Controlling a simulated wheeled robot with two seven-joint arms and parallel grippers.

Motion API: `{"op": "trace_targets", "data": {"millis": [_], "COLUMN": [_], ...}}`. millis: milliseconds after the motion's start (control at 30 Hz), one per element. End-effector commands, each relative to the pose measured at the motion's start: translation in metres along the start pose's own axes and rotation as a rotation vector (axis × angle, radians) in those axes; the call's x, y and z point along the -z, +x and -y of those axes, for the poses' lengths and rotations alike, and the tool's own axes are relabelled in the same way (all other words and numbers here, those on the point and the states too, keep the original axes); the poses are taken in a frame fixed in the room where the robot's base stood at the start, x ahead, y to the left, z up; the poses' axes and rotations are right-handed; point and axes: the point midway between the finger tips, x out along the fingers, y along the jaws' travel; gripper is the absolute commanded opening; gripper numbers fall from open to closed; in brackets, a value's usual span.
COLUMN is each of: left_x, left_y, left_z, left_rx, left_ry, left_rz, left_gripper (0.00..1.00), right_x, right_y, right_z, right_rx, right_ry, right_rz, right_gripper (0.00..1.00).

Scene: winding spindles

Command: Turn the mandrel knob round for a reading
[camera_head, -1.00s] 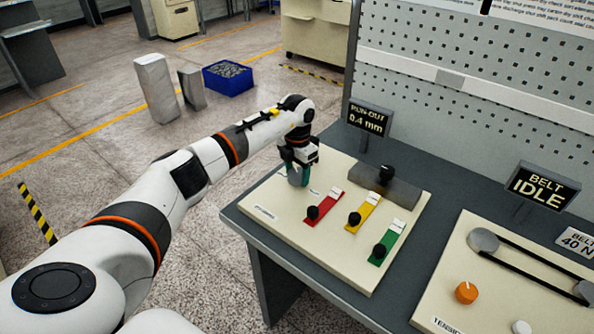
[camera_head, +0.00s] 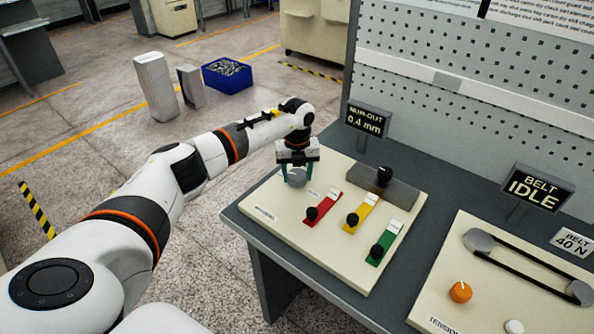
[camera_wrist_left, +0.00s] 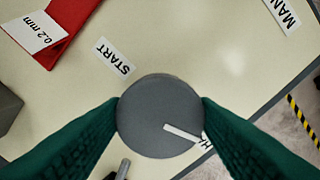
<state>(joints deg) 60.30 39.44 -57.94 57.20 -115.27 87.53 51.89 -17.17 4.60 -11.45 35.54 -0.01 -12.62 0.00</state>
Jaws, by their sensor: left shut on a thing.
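The mandrel knob (camera_head: 297,179) is a grey round disc at the left corner of the cream panel. In the left wrist view the knob (camera_wrist_left: 150,105) shows a white pointer line toward the lower right, beside a partly hidden label. A START label (camera_wrist_left: 115,58) lies off its upper left. My left gripper (camera_head: 297,176) points down with green fingers on both sides of the knob, shut on it. The run-out display (camera_head: 367,120) reads 0.4 mm. My right gripper is not in view.
Red (camera_head: 323,205), yellow (camera_head: 362,210) and green (camera_head: 385,243) strips with black knobs sit right of the mandrel knob. A grey block (camera_head: 390,190) with a black knob lies behind. A belt panel (camera_head: 490,300) stands at right; its display (camera_head: 538,192) reads BELT IDLE.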

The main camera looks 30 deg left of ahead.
Motion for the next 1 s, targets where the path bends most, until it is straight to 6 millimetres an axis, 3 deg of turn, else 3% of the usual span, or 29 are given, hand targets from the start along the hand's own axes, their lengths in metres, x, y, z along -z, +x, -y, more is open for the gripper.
{"op": "trace_targets", "data": {"millis": [1000], "left_x": [0.002], "left_y": [-0.004], "left_z": [-0.001], "left_rx": [-0.001], "left_ry": [-0.953], "left_rz": [-0.004], "left_gripper": [0.30], "right_x": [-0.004], "right_y": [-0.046], "right_z": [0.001], "right_rx": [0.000], "right_ry": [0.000], "right_rz": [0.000], "right_gripper": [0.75]}}
